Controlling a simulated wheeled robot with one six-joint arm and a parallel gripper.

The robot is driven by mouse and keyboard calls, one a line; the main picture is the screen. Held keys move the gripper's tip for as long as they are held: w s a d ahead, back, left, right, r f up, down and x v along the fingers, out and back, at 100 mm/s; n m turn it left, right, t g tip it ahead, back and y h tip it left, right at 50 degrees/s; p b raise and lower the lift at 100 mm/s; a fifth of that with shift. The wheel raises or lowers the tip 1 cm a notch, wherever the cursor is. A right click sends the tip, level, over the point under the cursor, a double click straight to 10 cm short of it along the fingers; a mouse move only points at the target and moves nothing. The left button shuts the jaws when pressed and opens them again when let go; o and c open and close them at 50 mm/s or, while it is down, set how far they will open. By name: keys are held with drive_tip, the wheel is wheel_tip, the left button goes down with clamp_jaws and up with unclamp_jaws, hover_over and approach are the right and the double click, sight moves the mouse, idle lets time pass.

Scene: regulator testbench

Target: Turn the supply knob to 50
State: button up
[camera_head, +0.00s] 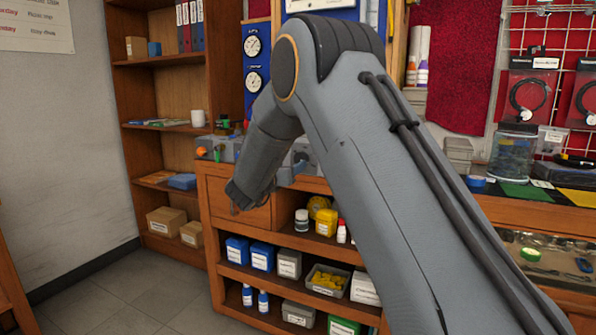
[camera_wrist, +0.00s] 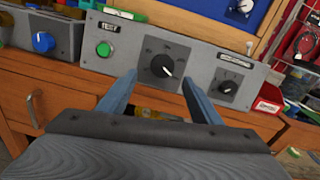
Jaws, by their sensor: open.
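A grey control box (camera_wrist: 205,60) stands on the wooden bench in the wrist view. On its front is a large black knob (camera_wrist: 162,66) on a dark dial plate; its white pointer mark points to the lower right. The scale numbers and labels are too small to read, so I cannot confirm which knob is the supply. A smaller black knob (camera_wrist: 229,87) sits to its right and a green button (camera_wrist: 104,49) to its left. My gripper (camera_wrist: 159,78) is open and empty, its fingers in front of and either side of the large knob. In the head view my gripper (camera_head: 236,207) hangs before the bench.
Another grey box with a blue knob (camera_wrist: 43,42) stands at the left in the wrist view. A red box (camera_wrist: 268,100) lies at the right. Two round gauges (camera_head: 253,62) hang on a blue panel. A wooden shelf (camera_head: 166,107) stands left; the floor (camera_head: 130,295) before it is clear.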

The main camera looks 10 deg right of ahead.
sight(299, 160)
drive_tip(key=shift+m+h, duration=0.4)
drive_tip(key=shift+m, duration=0.2)
drive_tip(key=x, duration=0.8)
drive_tip(key=shift+s+f, duration=0.1)
drive_tip(key=c, duration=1.1)
